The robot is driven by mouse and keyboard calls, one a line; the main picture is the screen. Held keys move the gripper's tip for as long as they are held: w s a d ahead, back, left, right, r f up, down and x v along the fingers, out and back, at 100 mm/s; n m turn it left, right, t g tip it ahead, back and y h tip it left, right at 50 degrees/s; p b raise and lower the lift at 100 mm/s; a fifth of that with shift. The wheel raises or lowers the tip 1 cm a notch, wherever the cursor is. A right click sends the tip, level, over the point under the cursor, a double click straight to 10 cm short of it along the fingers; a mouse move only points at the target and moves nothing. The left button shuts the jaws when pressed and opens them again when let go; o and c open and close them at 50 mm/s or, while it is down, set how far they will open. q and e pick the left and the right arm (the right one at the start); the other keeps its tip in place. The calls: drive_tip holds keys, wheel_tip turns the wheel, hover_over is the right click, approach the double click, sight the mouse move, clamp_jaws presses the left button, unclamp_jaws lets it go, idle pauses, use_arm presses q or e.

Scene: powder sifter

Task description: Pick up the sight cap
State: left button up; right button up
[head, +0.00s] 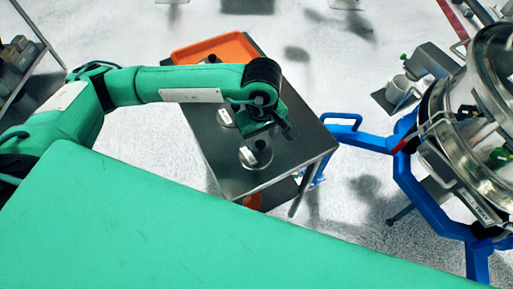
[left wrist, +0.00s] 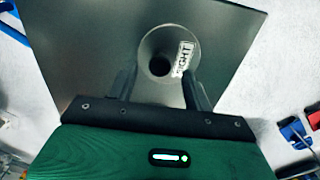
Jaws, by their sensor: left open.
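The sight cap is a round metal disc with a dark knob or opening and a white label ending in "IGHT". In the left wrist view the sight cap (left wrist: 152,40) lies on the dark metal table, just past and between the fingertips. In the head view the sight cap (head: 256,156) is near the table's front. My left gripper (head: 284,130) is above the table, close to the cap. My right gripper is not in view.
The metal table (head: 290,160) also holds an orange tray (head: 206,47) at its back and another small labelled part (head: 225,118) partly beside my arm. A blue frame (head: 419,190) with a large steel sifter (head: 455,130) stands to the right.

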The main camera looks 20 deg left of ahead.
sight(256, 150)
use_arm(q)
drive_tip(key=shift+f, duration=1.1)
clamp_jaws()
